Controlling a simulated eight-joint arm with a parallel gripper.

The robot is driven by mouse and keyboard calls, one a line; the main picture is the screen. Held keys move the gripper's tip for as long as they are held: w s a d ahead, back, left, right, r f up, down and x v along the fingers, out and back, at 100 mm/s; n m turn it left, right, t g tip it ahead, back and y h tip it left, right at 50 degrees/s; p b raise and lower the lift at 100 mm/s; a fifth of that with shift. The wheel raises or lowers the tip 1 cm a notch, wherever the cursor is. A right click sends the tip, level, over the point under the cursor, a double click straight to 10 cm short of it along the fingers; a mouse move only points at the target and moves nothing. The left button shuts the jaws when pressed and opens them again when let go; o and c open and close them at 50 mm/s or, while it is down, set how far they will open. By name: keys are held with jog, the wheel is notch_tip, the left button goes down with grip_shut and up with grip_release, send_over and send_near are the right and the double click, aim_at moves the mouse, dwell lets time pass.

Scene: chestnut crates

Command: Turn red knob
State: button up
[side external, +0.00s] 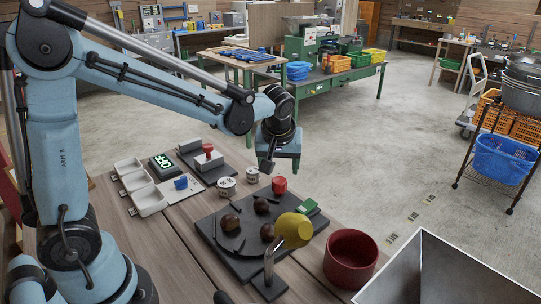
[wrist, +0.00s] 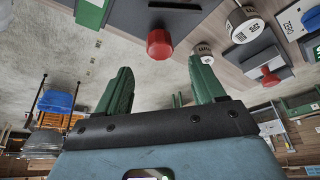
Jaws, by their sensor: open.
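A red knob (side external: 279,185) stands at the far edge of a dark board (side external: 232,262). In the wrist view the red knob (wrist: 159,44) shows just beyond and between my fingertips, apart from them. A second red-topped piece (side external: 208,149) sits on a white block on a dark base; it also shows in the wrist view (wrist: 270,77), right of my fingers. My gripper (side external: 267,165) hangs above and slightly left of the first knob in the side view. In the wrist view my gripper (wrist: 160,66) has two green fingers spread wide, with nothing between them.
Brown chestnuts (side external: 229,222) and a tipped yellow cup (side external: 292,229) are on the board, with a metal upright (side external: 269,262) in front. Two labelled cylinders (side external: 226,187) stand left of the knob. A red bowl (side external: 350,258) and a metal hopper (side external: 440,275) are at right.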

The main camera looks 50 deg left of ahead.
aim_at(279, 181)
jog(key=shift+x, duration=3.6)
jog(key=c, duration=1.1)
jog(key=shift+o, duration=0.2)
